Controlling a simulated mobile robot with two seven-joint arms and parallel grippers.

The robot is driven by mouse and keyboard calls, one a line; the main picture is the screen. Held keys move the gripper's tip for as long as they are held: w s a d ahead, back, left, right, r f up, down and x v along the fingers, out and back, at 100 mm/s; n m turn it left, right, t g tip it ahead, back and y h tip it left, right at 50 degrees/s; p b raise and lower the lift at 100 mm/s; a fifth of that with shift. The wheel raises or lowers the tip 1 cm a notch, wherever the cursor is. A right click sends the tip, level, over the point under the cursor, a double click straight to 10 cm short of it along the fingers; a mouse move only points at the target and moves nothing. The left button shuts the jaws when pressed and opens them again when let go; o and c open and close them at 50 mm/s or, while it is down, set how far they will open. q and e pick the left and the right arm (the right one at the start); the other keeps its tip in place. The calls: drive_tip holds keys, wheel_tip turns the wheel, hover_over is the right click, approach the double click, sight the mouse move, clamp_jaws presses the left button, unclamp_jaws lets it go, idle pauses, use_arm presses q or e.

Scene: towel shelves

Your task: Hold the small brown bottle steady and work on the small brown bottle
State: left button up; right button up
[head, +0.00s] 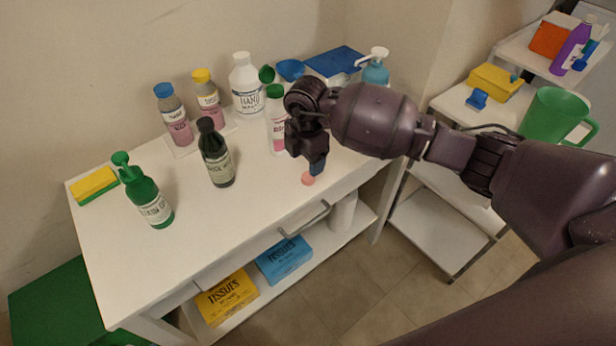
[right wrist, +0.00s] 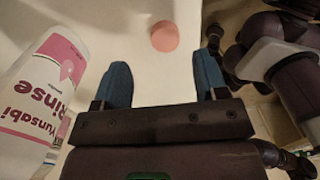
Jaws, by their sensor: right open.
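A small dark bottle (head: 217,158) with a black cap stands upright on the white table; it is the closest match to the small brown bottle, though its glass looks nearly black. My right gripper (head: 316,166) is to its right, clearly apart from it, pointing down near the table's front edge. In the right wrist view its blue fingertips (right wrist: 163,72) are apart with nothing between them. A small pink round piece (head: 308,178) lies on the tabletop just below the fingers; it also shows beyond them in the right wrist view (right wrist: 165,36). My left gripper is not seen.
A white pink-labelled Rinse bottle (right wrist: 38,95) stands close beside my right gripper. A green bottle (head: 145,192), a yellow-green sponge (head: 94,186) and several other bottles stand on the white table (head: 125,260). Its front middle is clear. A shelf cart (head: 425,232) stands right.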

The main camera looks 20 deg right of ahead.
sight(308, 179)
drive_tip(key=shift+s+d+f+b, duration=0.1)
drive_tip(key=shift+s+f+b, duration=0.15)
drive_tip(key=shift+f, duration=0.85)
drive_tip(key=shift+s+f+b, duration=0.1)
drive_tip(key=shift+f+b, duration=0.1)
drive_tip(key=shift+f, duration=1.4)
drive_tip(key=shift+r, duration=0.1)
drive_tip(key=c, duration=1)
